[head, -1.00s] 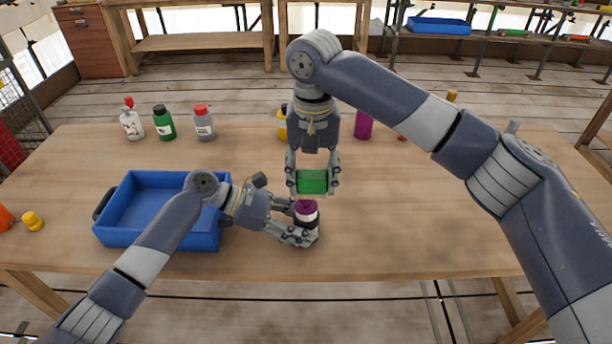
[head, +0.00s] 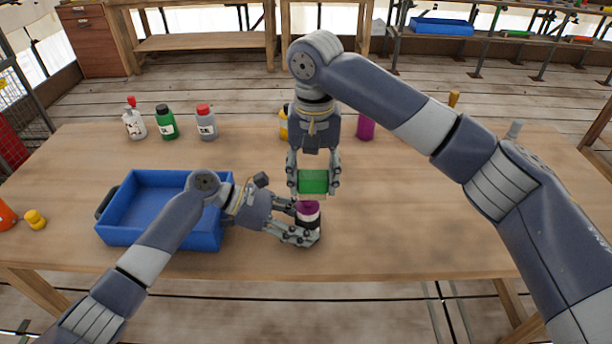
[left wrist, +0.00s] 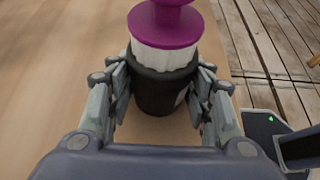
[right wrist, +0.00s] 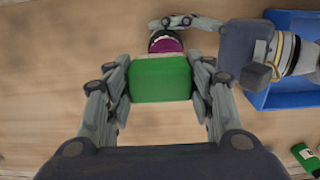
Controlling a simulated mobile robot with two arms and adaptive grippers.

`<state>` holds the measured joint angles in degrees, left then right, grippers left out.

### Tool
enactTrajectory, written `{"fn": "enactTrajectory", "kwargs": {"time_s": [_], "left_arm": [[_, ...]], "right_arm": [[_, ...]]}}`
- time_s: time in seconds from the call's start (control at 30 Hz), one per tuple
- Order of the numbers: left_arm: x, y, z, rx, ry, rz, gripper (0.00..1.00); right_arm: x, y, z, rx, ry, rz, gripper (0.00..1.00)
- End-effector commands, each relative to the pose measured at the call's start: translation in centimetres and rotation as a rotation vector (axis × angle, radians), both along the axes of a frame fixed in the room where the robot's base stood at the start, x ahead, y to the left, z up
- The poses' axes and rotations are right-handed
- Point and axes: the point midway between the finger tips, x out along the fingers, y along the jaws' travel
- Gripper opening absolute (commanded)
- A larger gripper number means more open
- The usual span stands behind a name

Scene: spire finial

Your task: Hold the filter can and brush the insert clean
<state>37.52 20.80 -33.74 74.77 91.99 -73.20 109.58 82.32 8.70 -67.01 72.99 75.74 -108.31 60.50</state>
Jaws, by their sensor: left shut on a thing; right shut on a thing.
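The filter can (left wrist: 158,92) is black and stands upright on the table near its front edge. A white pleated insert (left wrist: 165,57) with a purple top (left wrist: 165,25) sits in it; the purple top also shows in the head view (head: 307,207). My left gripper (head: 306,236) is shut around the can's sides. My right gripper (head: 314,186), pointing down, is shut on a green block (head: 313,181), which seems to be the brush. The green block (right wrist: 160,78) is just above or behind the purple top. I cannot tell whether they touch.
A blue tray (head: 118,236) stands left of the can, close to my left arm. Several bottles stand along the back, including a green one (head: 166,122) and a grey one (head: 205,123). A yellow piece (head: 35,219) lies far left.

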Motion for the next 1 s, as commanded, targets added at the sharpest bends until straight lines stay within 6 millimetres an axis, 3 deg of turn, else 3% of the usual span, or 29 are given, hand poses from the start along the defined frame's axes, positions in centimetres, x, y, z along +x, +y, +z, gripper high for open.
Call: {"fn": "enactTrajectory", "kwargs": {"time_s": [0.17,0.6,1.0], "left_arm": [[0.0,0.0,0.0,0.0,0.0,0.0,0.34],[0.0,0.0,0.0,0.0,0.0,0.0,0.34],[0.0,0.0,0.0,0.0,0.0,0.0,0.34]], "right_arm": [[0.0,-0.1,0.0,-0.001,0.0,0.0,0.3],[-0.1,2.0,0.0,0.0,0.0,-0.001,0.3],[0.0,0.9,-0.1,0.0,0.0,-0.001,0.3]]}}
